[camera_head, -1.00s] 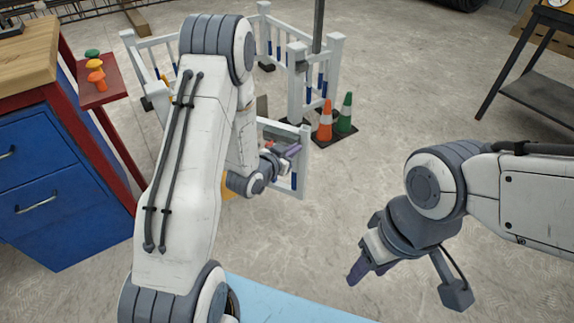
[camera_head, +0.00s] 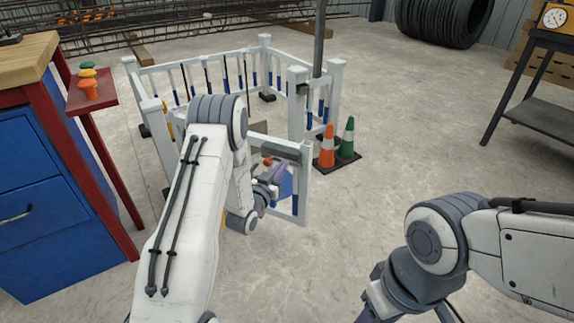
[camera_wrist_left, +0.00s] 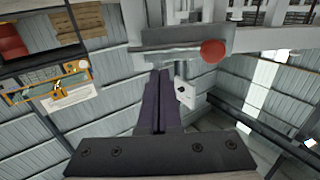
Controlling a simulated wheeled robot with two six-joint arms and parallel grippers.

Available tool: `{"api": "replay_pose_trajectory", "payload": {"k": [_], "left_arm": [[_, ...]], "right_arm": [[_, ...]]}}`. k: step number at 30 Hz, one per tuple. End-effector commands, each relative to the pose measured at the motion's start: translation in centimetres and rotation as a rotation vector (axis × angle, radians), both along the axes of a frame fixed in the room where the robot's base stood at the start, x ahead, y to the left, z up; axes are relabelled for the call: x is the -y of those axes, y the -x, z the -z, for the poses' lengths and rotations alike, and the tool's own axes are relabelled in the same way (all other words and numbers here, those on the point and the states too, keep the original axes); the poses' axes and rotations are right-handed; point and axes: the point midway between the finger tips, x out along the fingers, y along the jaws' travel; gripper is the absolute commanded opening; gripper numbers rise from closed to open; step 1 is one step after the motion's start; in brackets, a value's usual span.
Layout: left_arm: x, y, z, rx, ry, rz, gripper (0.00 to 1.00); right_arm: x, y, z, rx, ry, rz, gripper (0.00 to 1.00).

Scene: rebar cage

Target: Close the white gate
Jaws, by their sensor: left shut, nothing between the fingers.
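The white gate (camera_head: 303,185) stands ajar in the head view, swung out towards me from the white fence. A gap lies between its free end post and the fence post (camera_head: 297,105). My left gripper (camera_head: 280,170) is beside the gate's near side, close to its free end; contact cannot be told. In the left wrist view its dark fingers (camera_wrist_left: 158,100) are together and empty. Ahead of them is a grey bar (camera_wrist_left: 170,45) with a red round knob (camera_wrist_left: 212,51). My right gripper (camera_head: 364,316) is mostly cut off at the bottom of the head view.
An orange cone (camera_head: 327,147) and a green cone (camera_head: 347,138) stand on a dark mat right of the gate. A blue cabinet with a red frame (camera_head: 50,205) is at the left. A dark metal table (camera_head: 545,75) is at the right. Open floor lies between.

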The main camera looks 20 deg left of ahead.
Motion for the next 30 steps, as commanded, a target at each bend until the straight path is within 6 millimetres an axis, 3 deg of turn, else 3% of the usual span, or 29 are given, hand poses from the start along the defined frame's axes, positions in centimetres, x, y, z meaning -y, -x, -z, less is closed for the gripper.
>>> {"api": "replay_pose_trajectory", "payload": {"k": [3,9,23,30], "left_arm": [[0.3,-2.1,0.3,0.003,-0.002,0.002,0.0],[0.5,-3.9,0.1,0.001,0.0,0.0,0.0],[0.5,-4.3,0.0,-0.001,0.0,-0.002,0.0],[0.0,-6.2,0.1,0.002,-0.001,-0.056,0.0]], "right_arm": [[0.0,0.0,1.3,0.0,0.0,0.0,0.5],[0.0,0.0,2.0,0.0,0.0,0.0,0.5],[0.0,0.0,2.0,0.0,0.0,0.0,0.5],[0.0,0.0,2.5,0.0,0.0,0.0,0.5]]}}
